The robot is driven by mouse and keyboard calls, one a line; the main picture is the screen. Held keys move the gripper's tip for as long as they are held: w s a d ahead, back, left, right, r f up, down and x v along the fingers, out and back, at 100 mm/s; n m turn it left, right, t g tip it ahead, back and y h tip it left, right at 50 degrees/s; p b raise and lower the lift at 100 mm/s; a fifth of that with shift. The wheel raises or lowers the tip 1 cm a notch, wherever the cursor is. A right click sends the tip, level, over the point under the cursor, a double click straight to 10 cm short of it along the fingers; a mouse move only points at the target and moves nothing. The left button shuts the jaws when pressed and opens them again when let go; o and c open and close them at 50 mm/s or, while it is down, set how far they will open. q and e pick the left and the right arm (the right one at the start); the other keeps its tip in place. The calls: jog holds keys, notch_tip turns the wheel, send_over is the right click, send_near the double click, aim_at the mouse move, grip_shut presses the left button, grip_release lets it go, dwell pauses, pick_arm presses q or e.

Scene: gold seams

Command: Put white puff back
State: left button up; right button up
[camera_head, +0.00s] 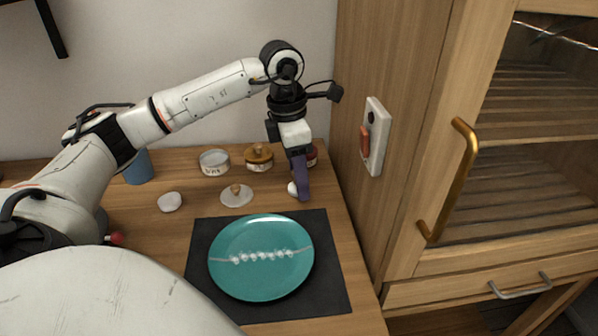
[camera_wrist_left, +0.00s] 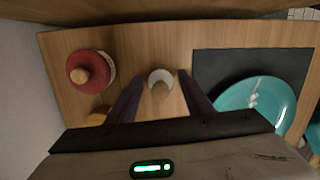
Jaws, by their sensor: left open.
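My left gripper (camera_head: 301,190) points down over the wooden counter, behind the plate. In the left wrist view, its two dark fingers (camera_wrist_left: 160,76) are apart, with a small pale round thing (camera_wrist_left: 159,77) between them, and I cannot tell whether they touch it. In the head view, a white piece (camera_head: 292,189) shows beside the fingers, partly hidden by them. Another white, rounded, puff-like piece (camera_head: 170,201) lies at the left on the counter. I cannot tell for certain which is the white puff. An open labelled jar (camera_head: 214,169) stands at the back, with a white knobbed lid (camera_head: 237,198) in front. My right gripper is not in view.
A teal plate (camera_head: 260,278) with a pale seam lies on a black mat (camera_head: 335,290). A jar with a wooden knob (camera_head: 259,163) and a red jar (camera_head: 312,155) stand at the back. A blue cup (camera_head: 138,172) stands left. A wooden cabinet (camera_head: 400,190) borders the right.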

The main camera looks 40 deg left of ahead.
pick_arm(q)
notch_tip(320, 180, up, 12)
jog(key=s+p, duration=0.1)
jog(key=shift+a, duration=0.4)
jog(key=shift+s, duration=0.1)
